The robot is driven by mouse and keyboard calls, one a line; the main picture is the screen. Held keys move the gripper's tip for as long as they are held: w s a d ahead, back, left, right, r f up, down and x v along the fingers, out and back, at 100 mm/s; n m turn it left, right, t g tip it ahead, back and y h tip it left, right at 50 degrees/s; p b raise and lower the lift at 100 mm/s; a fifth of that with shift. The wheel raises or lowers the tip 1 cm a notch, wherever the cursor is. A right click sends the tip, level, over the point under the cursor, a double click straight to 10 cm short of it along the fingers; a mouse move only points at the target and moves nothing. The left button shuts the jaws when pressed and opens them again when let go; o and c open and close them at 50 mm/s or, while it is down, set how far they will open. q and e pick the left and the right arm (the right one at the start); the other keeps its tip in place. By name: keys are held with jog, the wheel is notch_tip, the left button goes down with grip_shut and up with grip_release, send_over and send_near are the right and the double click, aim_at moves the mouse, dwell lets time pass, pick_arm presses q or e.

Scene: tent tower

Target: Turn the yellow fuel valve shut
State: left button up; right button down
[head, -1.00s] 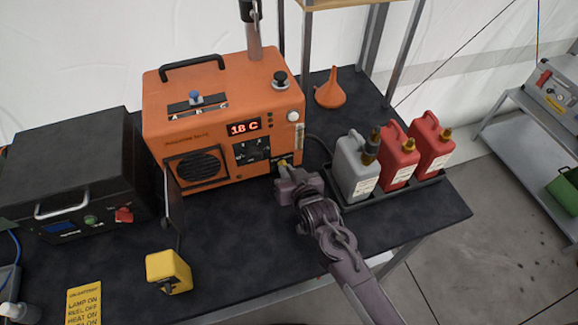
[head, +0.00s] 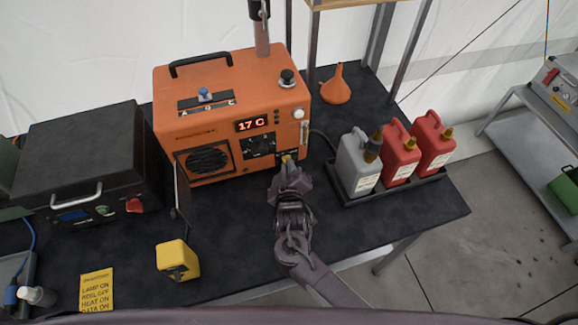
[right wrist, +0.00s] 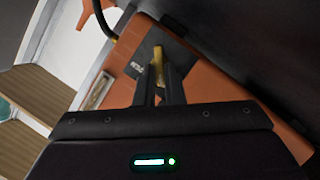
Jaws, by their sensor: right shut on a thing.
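The yellow fuel valve (right wrist: 158,66) is a small brassy lever on a dark plate at the lower right of the orange heater's (head: 215,138) front. In the head view only a bit of the valve (head: 286,157) shows above my gripper. My right gripper (right wrist: 159,88) is shut on the valve lever, its two dark fingers on either side of it. It also shows in the head view (head: 288,168), reaching up to the heater front. The heater's red display (head: 251,124) reads 17 C. My left gripper is not in view.
Grey and red fuel cans (head: 432,140) stand in a black tray (head: 385,194) right of my arm. An orange funnel (head: 335,88) is behind.

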jog(key=shift+n+h, duration=0.3)
jog(key=shift+n, duration=0.2)
jog(key=c, duration=1.5)
grip_release()
jog(key=b+v, duration=0.1)
jog(key=v, duration=0.7)
jog(key=shift+f, duration=0.15)
